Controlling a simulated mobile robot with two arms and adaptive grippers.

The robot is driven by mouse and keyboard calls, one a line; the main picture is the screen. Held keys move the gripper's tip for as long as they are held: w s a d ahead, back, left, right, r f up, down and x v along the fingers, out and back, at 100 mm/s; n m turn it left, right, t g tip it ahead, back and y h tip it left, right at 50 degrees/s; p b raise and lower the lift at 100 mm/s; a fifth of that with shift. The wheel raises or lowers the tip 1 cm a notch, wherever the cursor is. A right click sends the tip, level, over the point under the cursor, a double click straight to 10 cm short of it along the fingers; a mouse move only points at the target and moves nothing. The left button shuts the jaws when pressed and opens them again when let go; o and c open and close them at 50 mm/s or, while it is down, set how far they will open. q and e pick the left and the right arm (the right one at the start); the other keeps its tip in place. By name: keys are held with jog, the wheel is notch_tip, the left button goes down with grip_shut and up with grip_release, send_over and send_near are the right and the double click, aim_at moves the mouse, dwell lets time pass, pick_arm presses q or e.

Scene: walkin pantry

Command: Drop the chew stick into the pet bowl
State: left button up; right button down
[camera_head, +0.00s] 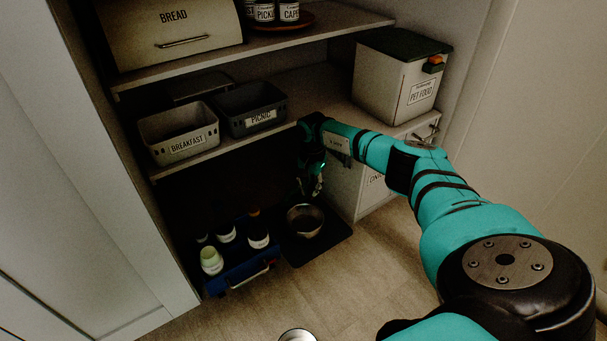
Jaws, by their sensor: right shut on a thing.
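The pet bowl (304,221), a metal bowl, stands on a dark mat (328,247) on the floor under the lower shelf. My right arm reaches in from the right, and its right gripper (314,188) hangs just above the bowl's far side, pointing down. The right gripper is shut on a thin thing, taken as the chew stick; it is too small and dark to make out clearly. My left gripper is not in view.
Left of the bowl is a blue caddy (242,274) with several bottles. Above are the BREAKFAST bin (180,135), the PICNIC bin (250,108) and the PET FOOD box (400,78). A white drawer unit (343,188) stands right of the bowl. The front floor is mostly clear.

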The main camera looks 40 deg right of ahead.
aim_at(311, 200)
jog(key=shift+f+b, duration=2.25)
jog(key=shift+f, duration=0.75)
jog(key=c, duration=1.2)
grip_release()
jog(key=shift+r, duration=0.2)
notch_tip(311, 200, up, 12)
jog(key=shift+f, duration=0.15)
